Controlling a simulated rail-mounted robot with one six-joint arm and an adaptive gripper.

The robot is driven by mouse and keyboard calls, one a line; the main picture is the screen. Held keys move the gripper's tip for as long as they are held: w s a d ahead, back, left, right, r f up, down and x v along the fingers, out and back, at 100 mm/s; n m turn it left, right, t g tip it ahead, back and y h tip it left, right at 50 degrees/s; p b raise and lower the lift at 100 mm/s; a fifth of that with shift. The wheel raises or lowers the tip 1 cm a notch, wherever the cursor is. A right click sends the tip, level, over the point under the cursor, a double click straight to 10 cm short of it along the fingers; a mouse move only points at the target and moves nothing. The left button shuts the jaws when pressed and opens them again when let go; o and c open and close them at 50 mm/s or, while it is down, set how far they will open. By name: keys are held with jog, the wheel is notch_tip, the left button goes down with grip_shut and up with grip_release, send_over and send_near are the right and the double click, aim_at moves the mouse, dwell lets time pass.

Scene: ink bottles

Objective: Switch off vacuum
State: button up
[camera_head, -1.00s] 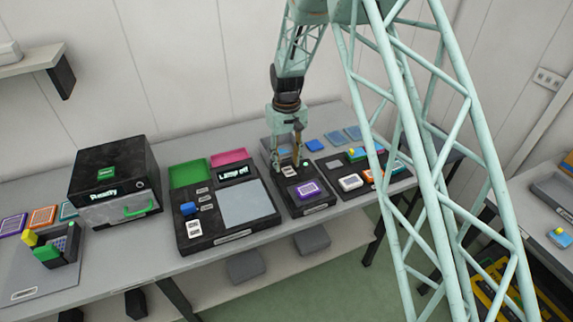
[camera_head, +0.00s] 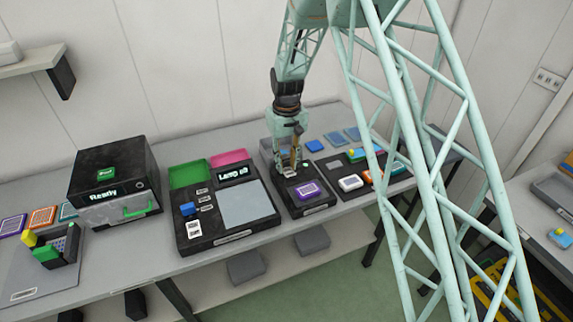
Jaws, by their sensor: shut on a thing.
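The black vacuum unit (camera_head: 312,207) stands on the bench in the head view, with a purple rack-like plate (camera_head: 308,190) on its front part. A small pale switch (camera_head: 290,173) sits on its rear part. My gripper (camera_head: 290,168) points down at this switch, its fingers shut on it. The fingers partly hide the switch, so its exact position cannot be told. No green light shows on the unit beside the fingers.
Left of the unit stands a black lamp station (camera_head: 212,238) with a grey pad and a display. Further left is a black box (camera_head: 110,180) reading "Ready". To the right lies a dark tray with a white block (camera_head: 350,182) and coloured pieces.

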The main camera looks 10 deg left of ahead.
jog(key=shift+s+d+t+y+b, duration=0.2)
jog(key=shift+t+b, duration=0.3)
jog(key=shift+b, duration=0.55)
jog(key=shift+s+a+t+y+b, duration=0.1)
jog(key=shift+t+y+b, duration=0.3)
jog(key=shift+b, duration=0.6)
jog(key=shift+s+d+r+t+y+b, duration=0.15)
jog(key=shift+t+b, duration=0.25)
jog(key=shift+b, duration=0.7)
jog(key=shift+a+r+t+y+b, duration=0.15)
jog(key=shift+t+b, duration=0.25)
jog(key=shift+b, duration=0.7)
jog(key=shift+d, duration=0.1)
jog(key=o, duration=0.8)
jog(key=shift+o, duration=0.2)
jog(key=shift+r, duration=0.1)
jog(key=v, duration=1.1)
jog(key=shift+r, duration=0.35)
jog(key=shift+s+d, duration=0.1)
